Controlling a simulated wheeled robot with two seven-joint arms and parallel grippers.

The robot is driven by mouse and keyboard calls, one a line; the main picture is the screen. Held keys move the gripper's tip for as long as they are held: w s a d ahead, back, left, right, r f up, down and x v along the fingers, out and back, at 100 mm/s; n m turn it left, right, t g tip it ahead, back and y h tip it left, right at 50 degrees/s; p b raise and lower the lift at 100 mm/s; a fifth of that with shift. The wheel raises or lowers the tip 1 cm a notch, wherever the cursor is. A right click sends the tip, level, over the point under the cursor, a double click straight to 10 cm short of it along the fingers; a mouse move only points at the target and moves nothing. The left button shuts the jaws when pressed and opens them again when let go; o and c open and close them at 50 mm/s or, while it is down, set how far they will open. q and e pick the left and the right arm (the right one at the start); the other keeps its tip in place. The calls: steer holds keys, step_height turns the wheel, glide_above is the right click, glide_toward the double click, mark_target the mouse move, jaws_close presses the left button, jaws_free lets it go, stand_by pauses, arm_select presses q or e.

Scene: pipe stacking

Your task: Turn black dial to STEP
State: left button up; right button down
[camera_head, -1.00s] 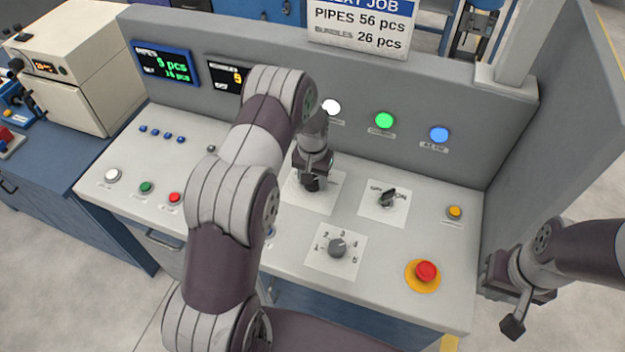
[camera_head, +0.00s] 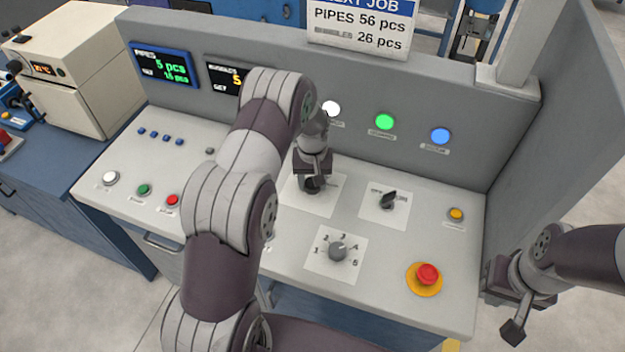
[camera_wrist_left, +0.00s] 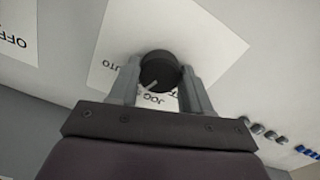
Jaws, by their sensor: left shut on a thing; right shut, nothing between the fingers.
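The black dial (camera_wrist_left: 160,70) is round with a white pointer line and sits on a white label plate (camera_wrist_left: 205,45). In the left wrist view its pointer points down and left, near the word JOG; AUTO is further left. Another word right of JOG is partly hidden by the dial and finger. My left gripper (camera_wrist_left: 163,88) is shut on the dial, one finger on each side. In the head view my left gripper (camera_head: 313,182) comes down on the dial, which is mostly covered. My right gripper (camera_head: 510,308) is shut and empty, off the console's right edge.
An ON/OFF switch (camera_head: 388,199) stands right of the dial. A numbered grey knob (camera_head: 338,251) is in front. A red emergency button (camera_head: 428,274) and a yellow button (camera_head: 456,214) are on the right. Lit lamps, including a green one (camera_head: 384,122), line the back panel.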

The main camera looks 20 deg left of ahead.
mark_target(312, 183)
arm_select(q)
steer(key=shift+w+r, duration=0.1)
steer(key=o, duration=1.1)
steer(key=shift+c, duration=0.2)
steer(key=shift+r, duration=0.1)
step_height(312, 183, up, 12)
steer(key=b, duration=0.3)
steer(key=shift+r, duration=0.25)
